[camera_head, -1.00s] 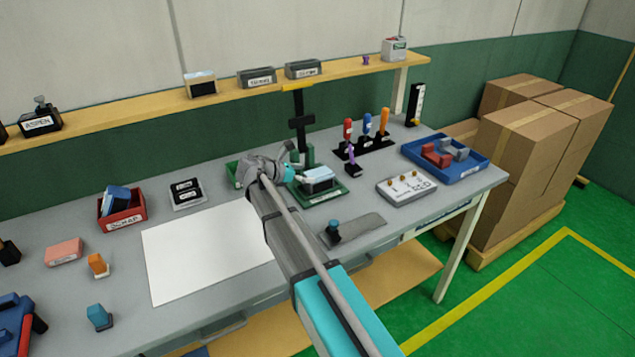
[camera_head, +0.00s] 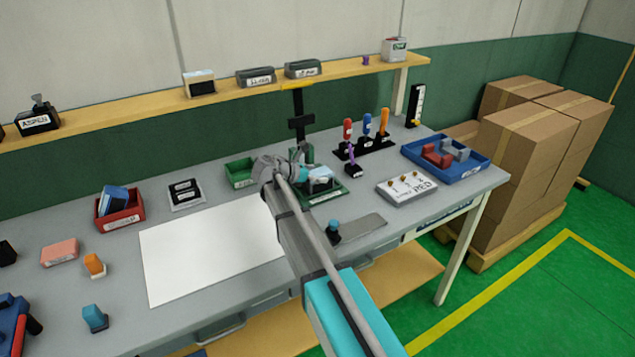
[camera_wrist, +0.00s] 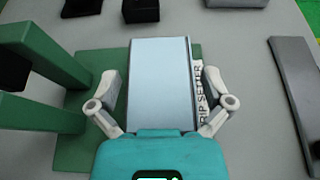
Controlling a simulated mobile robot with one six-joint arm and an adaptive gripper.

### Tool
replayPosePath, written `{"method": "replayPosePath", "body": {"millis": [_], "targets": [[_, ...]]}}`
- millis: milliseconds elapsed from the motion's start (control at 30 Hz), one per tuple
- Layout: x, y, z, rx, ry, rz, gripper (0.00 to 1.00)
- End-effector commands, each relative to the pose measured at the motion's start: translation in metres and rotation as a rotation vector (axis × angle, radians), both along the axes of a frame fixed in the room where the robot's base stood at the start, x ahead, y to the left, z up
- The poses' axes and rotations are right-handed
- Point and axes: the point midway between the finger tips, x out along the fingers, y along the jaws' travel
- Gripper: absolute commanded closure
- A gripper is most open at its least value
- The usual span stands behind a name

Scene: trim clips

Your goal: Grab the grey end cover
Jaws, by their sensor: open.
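My gripper (camera_wrist: 160,82) is open, with one finger on each side of a pale blue-grey block (camera_wrist: 160,60) in the wrist view. The block sits on a green base (camera_wrist: 72,148) with a partly hidden label along its right side. In the head view my gripper (camera_head: 308,172) is over this green stand (camera_head: 326,198) and hides part of the block. I cannot tell whether this block is the grey end cover. A grey part (camera_head: 461,151) also lies beside red parts in the blue tray (camera_head: 472,170) at the right.
A green upright frame (camera_wrist: 35,75) stands close left of the gripper. A flat grey plate (camera_wrist: 292,75) lies to the right. Coloured-handled tools (camera_head: 366,124) stand behind, and a labelled board (camera_head: 405,190) lies right. The white sheet (camera_head: 205,250) is bare.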

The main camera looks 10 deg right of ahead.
Motion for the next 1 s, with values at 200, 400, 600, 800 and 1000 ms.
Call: {"method": "replayPosePath", "body": {"millis": [200,400,600,800,1000], "targets": [[0.0000,0.0001,-0.0001,0.000,0.000,0.000,0.20],[-0.0001,0.0002,0.0000,0.000,0.000,0.000,0.58],[0.0000,0.0001,-0.0001,0.000,0.000,0.000,0.78],[0.0000,0.0001,0.0007,0.000,0.000,0.000,0.78],[0.0000,0.0000,0.0063,0.000,0.000,0.000,0.78]]}}
